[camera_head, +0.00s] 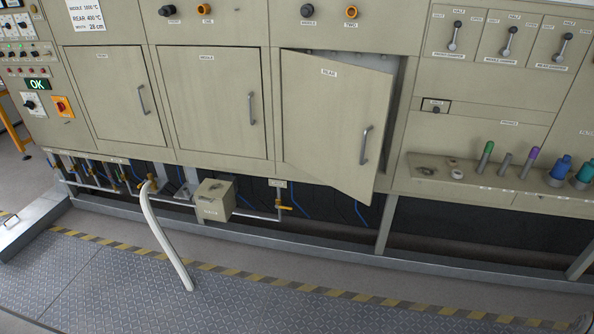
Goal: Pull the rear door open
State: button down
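The rear door (330,130) is a beige panel labelled REAR on the furnace front. It stands partly open, with its right edge swung out from the frame and a dark gap showing along its top and right side. Its left edge is against the frame. Its grey bar handle (365,145) is upright near the right edge, and nothing is touching it. My gripper is not in view.
The front door (115,95) and middle door (210,105) are closed. A ledge (480,180) with coloured-capped parts projects at right. A box (214,200) and a white hose (165,240) stand out below. The metal floor plate (250,300) is mostly clear.

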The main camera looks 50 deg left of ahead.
aim_at(335, 113)
jog(key=z, duration=0.35)
jog(key=k, duration=1.05)
jog(key=u, duration=1.05)
jog(key=i, duration=1)
